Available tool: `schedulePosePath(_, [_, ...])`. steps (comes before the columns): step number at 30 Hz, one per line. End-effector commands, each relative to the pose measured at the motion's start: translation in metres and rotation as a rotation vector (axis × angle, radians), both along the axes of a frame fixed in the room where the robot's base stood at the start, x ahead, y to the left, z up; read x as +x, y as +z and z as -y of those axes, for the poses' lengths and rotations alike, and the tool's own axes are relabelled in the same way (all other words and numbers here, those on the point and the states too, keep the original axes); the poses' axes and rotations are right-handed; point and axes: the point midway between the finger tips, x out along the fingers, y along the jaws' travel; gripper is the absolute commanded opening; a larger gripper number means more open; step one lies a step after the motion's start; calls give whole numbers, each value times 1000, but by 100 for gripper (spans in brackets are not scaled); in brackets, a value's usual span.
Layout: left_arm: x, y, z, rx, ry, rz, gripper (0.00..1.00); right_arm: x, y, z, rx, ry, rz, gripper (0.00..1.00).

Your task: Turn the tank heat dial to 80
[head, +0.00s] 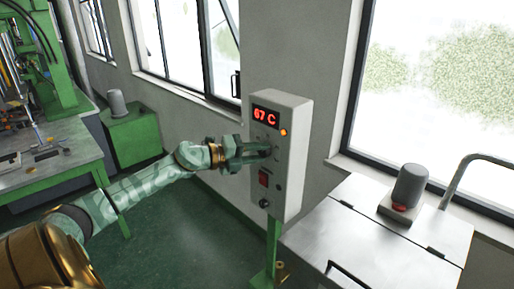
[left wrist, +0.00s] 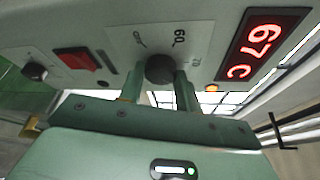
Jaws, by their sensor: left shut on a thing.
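The control box (head: 293,167) is a pale upright panel on a green post, with a red display (head: 266,116) reading "67 C". In the left wrist view the display (left wrist: 262,47) also reads "67 C". The dark round heat dial (left wrist: 160,69) sits on a plate with printed numbers, "60" being legible. My left gripper (head: 262,152) reaches the front of the box. In the left wrist view its two fingers (left wrist: 160,84) are shut on the dial, one on each side. The dial's pointer is hidden or too small to tell. My right gripper is not in view.
Below the dial are a red switch (head: 263,179) and a dark knob (head: 264,203). An orange lamp (head: 283,132) shows beside the display. A metal-topped tank (head: 360,225) stands at right, a workbench (head: 50,160) at left. Green floor is clear between.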

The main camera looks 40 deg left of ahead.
Motion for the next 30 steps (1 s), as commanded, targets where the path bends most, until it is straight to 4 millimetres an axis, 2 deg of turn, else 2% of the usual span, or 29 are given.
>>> schedulePosePath(3, [-1,2,1,91,-3,2,11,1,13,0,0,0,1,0])
schedulePosePath(12, [-1,1,1,267,-2,18,11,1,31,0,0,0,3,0])
schedulePosePath(30, [-1,-2,2,342,-3,23,11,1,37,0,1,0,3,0])
